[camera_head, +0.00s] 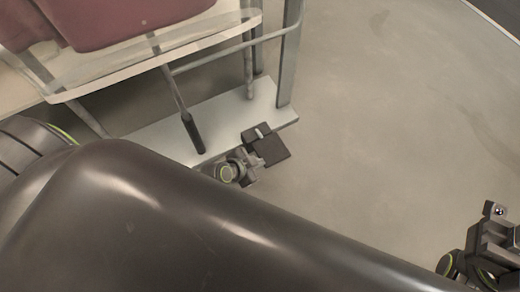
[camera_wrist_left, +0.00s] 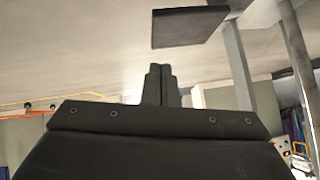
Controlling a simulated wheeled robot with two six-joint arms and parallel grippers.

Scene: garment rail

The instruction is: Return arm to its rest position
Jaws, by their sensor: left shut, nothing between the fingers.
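My left gripper (camera_head: 264,145) shows in the head view beyond my large dark arm link, at the front edge of the rail's pale base shelf. It looks empty and apart from the garment. In the left wrist view its two dark fingers (camera_wrist_left: 162,85) stand together, shut with nothing between them. My right gripper (camera_head: 492,245) is partly in view at the lower right corner of the head view. Its fingers cannot be made out clearly. My dark arm link hides much of the lower head view.
A garment rail stands at the upper left with a grey post (camera_head: 290,55), a clear shelf (camera_head: 165,52) and a pale base shelf (camera_head: 150,138). Dark red cloth (camera_head: 130,22) lies above. A black-handled rod (camera_head: 193,133) slants down. The floor (camera_head: 400,110) at right is clear.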

